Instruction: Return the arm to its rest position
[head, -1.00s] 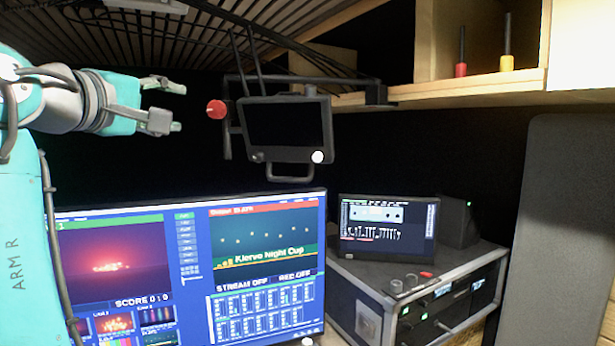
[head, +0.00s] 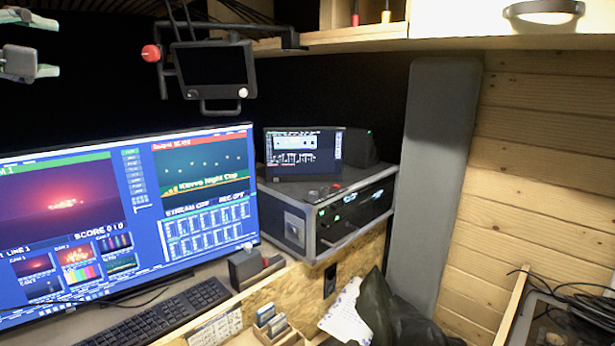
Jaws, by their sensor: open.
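My gripper (head: 48,47) shows at the upper left edge of the head view. Its two fingers are apart and nothing is between them. It is in the air, left of the hanging monitor (head: 215,72) and its red knob (head: 151,53), with a gap between them. Most of my arm is out of the picture to the left.
A large screen (head: 70,215) stands on the desk at left, with a keyboard (head: 165,312) before it. A rack case (head: 335,215) carries a small screen (head: 303,152). A shelf (head: 370,38) runs above. A grey panel (head: 432,165) stands against the wooden wall (head: 535,165).

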